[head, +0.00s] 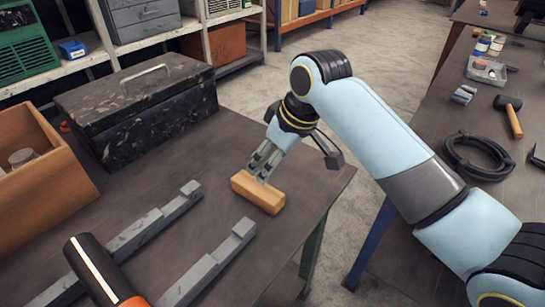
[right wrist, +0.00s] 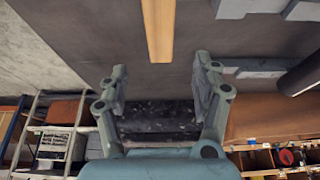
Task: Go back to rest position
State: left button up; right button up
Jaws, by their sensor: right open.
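My right gripper (head: 263,165) is at the orange-tan wooden block (head: 258,192), near the table's right corner. In the right wrist view my right gripper (right wrist: 160,68) has its two fingers spread wide, with nothing held between them. The block (right wrist: 158,30) shows there beyond the fingertips, roughly centred between them. In the head view the fingers overlap the block's upper edge; I cannot tell if they touch it. My left gripper is in neither view. A dark pipe (head: 92,262) with a white stripe and an orange end lies at the lower left.
Two grey rails (head: 150,226) lie on the dark table (head: 215,185). A black toolbox (head: 140,110) and an open wooden box (head: 60,190) stand at the back and left. A side bench with a hammer (head: 510,115) and a coiled cable (head: 480,155) is at the right.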

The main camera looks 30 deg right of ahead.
dwell(0.5)
jog(key=s+d+r+m+h, duration=0.2)
jog(key=s+m, duration=0.1)
jog(key=s, duration=2)
notch_tip(320, 180, down, 34)
jog(key=s+d+g+b, duration=0.1)
jog(key=d+g+b, duration=0.1)
jog(key=b, duration=0.7)
jog(key=s+f+b, duration=0.4)
jog(key=s+f, duration=0.5)
jog(key=f, duration=0.3)
jog(key=s+d+f+g+b, duration=0.1)
jog(key=s+f+b, duration=0.2)
jog(key=s+f, duration=0.7)
notch_tip(320, 180, down, 2)
jog(key=shift+d+f+b, duration=0.1)
jog(key=shift+d+b, duration=0.15)
jog(key=shift+b, duration=0.1)
